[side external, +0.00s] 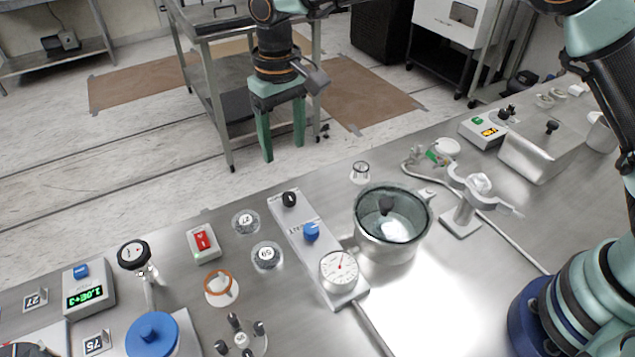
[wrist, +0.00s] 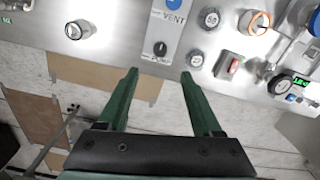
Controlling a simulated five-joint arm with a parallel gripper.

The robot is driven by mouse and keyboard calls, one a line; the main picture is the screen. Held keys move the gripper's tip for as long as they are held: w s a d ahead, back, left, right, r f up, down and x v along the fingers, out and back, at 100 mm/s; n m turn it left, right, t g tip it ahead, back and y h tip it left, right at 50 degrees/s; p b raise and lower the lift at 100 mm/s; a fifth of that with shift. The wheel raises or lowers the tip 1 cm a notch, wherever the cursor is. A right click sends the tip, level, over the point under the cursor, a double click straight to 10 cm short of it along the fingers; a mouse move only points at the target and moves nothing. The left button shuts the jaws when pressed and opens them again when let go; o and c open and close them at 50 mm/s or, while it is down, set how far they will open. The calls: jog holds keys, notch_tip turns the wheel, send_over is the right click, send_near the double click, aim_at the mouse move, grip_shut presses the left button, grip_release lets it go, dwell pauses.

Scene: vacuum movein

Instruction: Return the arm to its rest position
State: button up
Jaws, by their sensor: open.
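My gripper (side external: 284,133) has two green fingers that point down, with a clear gap between them. In the side external view it hangs above and beyond the far edge of the steel bench (side external: 440,290), apart from everything on it. In the wrist view my gripper (wrist: 158,75) is open and nothing is between its fingers. The fingertips show near the bench edge, close to the panel with the PUMP knob (wrist: 160,49).
A glass-lidded steel chamber (side external: 392,222), a valve panel with a gauge (side external: 339,270), a white clamp stand (side external: 470,195) and a grey metal box (side external: 541,146) stand on the bench. Small numbered jars (side external: 266,256) stand left of the panel. A wheeled cart (side external: 215,90) stands behind my gripper.

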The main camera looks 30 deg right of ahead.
jog(key=s+d+r+m+t, duration=0.1)
jog(key=s+d+r, duration=0.2)
jog(key=d+r, duration=0.4)
jog(key=s+d+r+t, duration=0.2)
jog(key=s+d+r, duration=0.15)
jog(key=d, duration=0.45)
jog(key=s+d+m+t, duration=0.1)
jog(key=s+d+t, duration=0.1)
jog(key=s+d, duration=0.8)
jog(key=shift+s+d+f+t, duration=0.25)
jog(key=shift+s+f+t, duration=0.05)
jog(key=shift+f, duration=0.05)
